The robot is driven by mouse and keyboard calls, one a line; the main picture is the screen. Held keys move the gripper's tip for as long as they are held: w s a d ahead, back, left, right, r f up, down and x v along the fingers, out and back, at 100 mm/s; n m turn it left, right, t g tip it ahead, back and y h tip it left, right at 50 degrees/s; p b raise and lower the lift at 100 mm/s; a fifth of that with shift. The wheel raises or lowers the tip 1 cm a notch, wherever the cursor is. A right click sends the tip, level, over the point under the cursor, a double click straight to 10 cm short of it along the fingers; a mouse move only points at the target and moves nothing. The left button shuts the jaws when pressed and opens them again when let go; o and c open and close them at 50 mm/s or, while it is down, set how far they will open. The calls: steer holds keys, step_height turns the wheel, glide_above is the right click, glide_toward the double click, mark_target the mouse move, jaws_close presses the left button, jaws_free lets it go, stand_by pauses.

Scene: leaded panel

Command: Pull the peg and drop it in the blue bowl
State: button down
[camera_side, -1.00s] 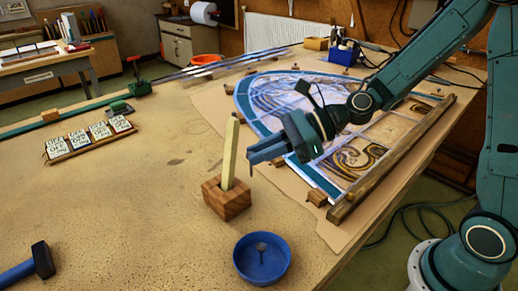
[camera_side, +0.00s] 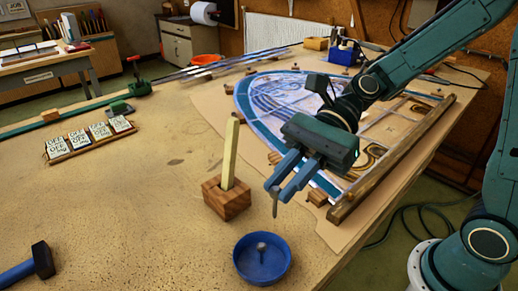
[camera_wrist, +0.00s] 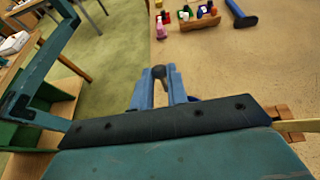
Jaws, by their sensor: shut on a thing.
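My gripper (camera_side: 276,192) is shut on a small grey peg-like piece (camera_side: 275,207) that hangs below its fingertips. In the wrist view a dark round end (camera_wrist: 158,72) of this piece shows between the blue fingertips (camera_wrist: 159,88). The gripper is in the air, above and behind the blue bowl (camera_side: 240,269), slightly to its right. A similar grey piece with a round head (camera_side: 261,247) is in the bowl. A pale tapered stick (camera_side: 231,150) stands upright in a wooden block (camera_side: 227,204), left of my gripper and apart from it.
The leaded panel (camera_side: 262,118) lies behind my gripper, with a wooden batten (camera_side: 392,155) along its right side and small wooden blocks around its edge. A rack of lettered cards (camera_side: 90,141) is at left. A blue-handled hammer (camera_side: 28,266) lies front left. The table's left middle is clear.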

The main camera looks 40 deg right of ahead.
steer(key=shift+f, duration=0.1)
step_height(320, 180, down, 10)
stand_by(0.8)
steer(key=shift+w, duration=0.15)
stand_by(0.3)
steer(key=shift+w+d, duration=0.2)
steer(key=shift+w, duration=1.15)
steer(key=shift+f, duration=0.1)
steer(key=shift+f, duration=0.8)
stand_by(0.6)
